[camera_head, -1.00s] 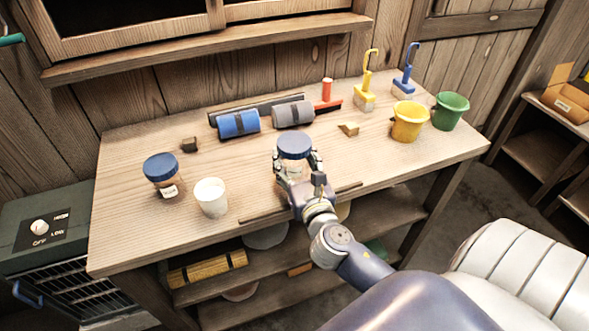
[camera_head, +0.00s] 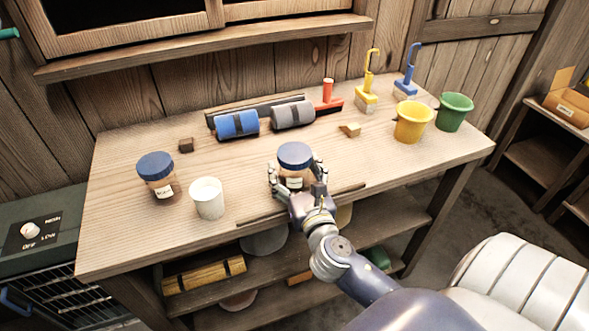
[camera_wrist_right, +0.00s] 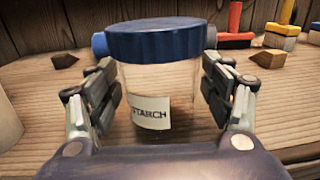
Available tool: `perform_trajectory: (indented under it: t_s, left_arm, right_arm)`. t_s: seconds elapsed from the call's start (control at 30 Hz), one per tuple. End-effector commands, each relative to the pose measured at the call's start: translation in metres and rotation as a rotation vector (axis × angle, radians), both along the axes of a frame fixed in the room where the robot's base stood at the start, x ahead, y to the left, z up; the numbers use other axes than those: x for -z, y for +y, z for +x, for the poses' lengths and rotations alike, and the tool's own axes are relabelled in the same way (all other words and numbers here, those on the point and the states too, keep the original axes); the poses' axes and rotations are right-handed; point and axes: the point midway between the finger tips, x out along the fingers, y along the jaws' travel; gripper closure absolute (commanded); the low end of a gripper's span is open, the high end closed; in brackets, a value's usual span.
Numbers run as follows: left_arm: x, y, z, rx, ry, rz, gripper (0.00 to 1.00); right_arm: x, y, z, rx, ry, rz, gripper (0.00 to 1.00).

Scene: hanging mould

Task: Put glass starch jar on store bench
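The glass starch jar (camera_head: 294,165), with a blue lid and a white label reading STARCH, stands upright on the front middle of the wooden bench (camera_head: 250,185). It also fills the middle of the right wrist view (camera_wrist_right: 157,85). My right gripper (camera_head: 297,178) is around the jar, one finger on each side. The fingers look spread, with a narrow gap at the jar's right side; contact on the left side is hard to tell. The jar's base appears to rest on the bench top. My left gripper is not in view.
Another blue-lidded jar (camera_head: 157,177) and a white cup (camera_head: 207,198) stand at the left. Blue (camera_head: 237,125) and grey (camera_head: 292,114) rolls lie behind. Yellow (camera_head: 413,121) and green (camera_head: 454,111) buckets stand at the right.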

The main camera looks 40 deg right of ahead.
Motion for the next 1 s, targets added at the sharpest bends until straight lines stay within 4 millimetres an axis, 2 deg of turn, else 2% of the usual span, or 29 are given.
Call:
perform_trajectory:
  t_s: [0.37,0.47,0.8,1.0]
  left_arm:
    - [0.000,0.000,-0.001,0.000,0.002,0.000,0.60]
    - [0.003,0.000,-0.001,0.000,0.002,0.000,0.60]
    - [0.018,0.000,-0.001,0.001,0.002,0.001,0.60]
    - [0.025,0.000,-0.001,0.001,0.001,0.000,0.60]
  right_arm:
    - [-0.002,0.002,-0.004,-0.001,0.002,0.001,0.26]
    - [0.000,0.006,-0.017,-0.001,0.003,0.001,0.26]
    - [0.001,0.025,-0.077,-0.001,0.003,0.003,0.26]
    - [-0.001,0.034,-0.102,-0.001,0.002,0.002,0.26]
